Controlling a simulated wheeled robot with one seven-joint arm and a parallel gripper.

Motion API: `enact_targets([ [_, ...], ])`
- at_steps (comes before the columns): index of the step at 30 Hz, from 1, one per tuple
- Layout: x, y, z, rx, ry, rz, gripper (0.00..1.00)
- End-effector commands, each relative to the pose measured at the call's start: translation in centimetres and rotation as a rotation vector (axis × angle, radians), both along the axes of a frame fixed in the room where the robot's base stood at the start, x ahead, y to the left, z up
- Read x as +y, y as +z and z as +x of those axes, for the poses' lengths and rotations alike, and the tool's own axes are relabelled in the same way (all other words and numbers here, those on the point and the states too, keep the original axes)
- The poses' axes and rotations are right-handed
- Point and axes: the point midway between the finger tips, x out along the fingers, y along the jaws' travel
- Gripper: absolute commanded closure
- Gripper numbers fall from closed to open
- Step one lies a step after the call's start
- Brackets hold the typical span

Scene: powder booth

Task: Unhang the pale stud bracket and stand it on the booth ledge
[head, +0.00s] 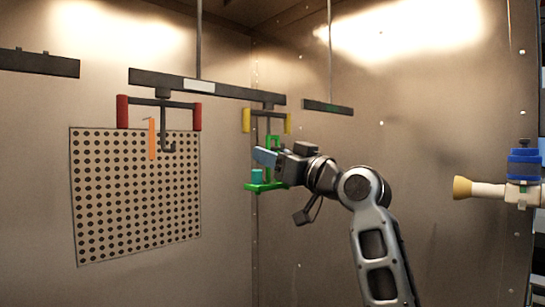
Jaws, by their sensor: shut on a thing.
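A bright green bracket (277,186) with a teal stud (257,177) on its foot is upright below the yellow-handled hanger (267,121), at the right end of the dark overhead bar. I see no pale bracket; this green one is the only bracket with a stud in view. My gripper (268,157), with a blue finger pad, reaches in from the right and is shut on the green bracket's upright part. My gripper hides part of the bracket. I cannot tell whether the bracket's top still bears on the hook. I cannot make out the booth ledge.
A perforated panel (135,215) hangs at the left below a red-handled hanger (159,108) with a dark hook and an orange strip (151,140). A spray nozzle (480,189) with a blue top juts in at the right. The space below my gripper looks clear.

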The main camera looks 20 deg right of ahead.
Motion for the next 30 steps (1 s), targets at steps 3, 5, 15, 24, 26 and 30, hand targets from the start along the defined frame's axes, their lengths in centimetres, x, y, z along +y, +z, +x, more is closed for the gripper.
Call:
enact_targets([
  [3,-0.2,0.1,-0.4,-0.002,0.000,0.000,1.00],
  [5,-0.3,0.1,-0.7,-0.002,0.000,0.000,1.00],
  [15,-0.8,0.1,-2.5,-0.001,-0.001,0.000,1.00],
  [24,-1.3,0.1,-4.0,-0.002,-0.001,0.000,1.00],
  [26,-1.4,0.1,-4.3,-0.002,-0.001,0.000,1.00],
  [30,-1.7,0.1,-5.0,-0.002,-0.001,0.000,1.00],
])
